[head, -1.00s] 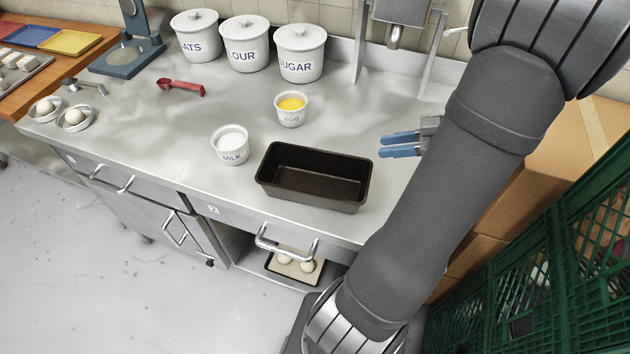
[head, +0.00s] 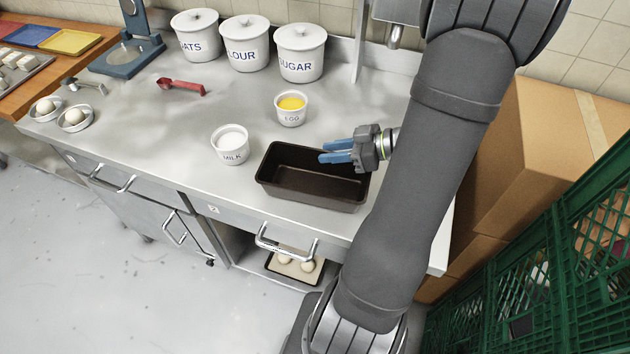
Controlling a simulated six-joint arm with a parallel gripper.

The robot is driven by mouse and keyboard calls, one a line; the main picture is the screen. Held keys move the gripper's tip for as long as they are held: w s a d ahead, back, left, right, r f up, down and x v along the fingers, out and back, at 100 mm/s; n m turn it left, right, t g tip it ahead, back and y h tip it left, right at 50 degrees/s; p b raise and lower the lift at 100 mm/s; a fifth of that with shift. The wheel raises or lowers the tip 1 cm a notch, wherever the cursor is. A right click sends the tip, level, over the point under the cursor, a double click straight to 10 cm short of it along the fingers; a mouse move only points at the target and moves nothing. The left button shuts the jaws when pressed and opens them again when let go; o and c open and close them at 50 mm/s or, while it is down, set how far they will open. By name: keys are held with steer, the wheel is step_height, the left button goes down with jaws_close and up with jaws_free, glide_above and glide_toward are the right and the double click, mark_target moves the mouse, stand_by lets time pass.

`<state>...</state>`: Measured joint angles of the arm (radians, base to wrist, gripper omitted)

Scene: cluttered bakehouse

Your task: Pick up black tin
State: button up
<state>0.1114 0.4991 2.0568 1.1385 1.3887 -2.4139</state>
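The black tin (head: 300,196) is an empty rectangular loaf tin, standing upright near the front edge of the steel worktop. My gripper (head: 322,151) has two blue fingers that point left. In the picture it overlaps the tin's back right part; I cannot tell its exact height above the rim. The fingers look slightly apart with nothing between them. The gripper and my arm hide the tin's right back corner.
A white milk cup (head: 230,150) stands close to the tin's left, and an egg cup (head: 291,112) with yellow contents stands behind it. A red scoop (head: 181,87) and lidded canisters (head: 301,58) are further back. Cardboard boxes (head: 530,150) and green crates (head: 590,215) are at right.

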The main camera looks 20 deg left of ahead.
steer(key=shift+a+f, duration=0.15)
steer(key=shift+a, duration=0.1)
jaws_close()
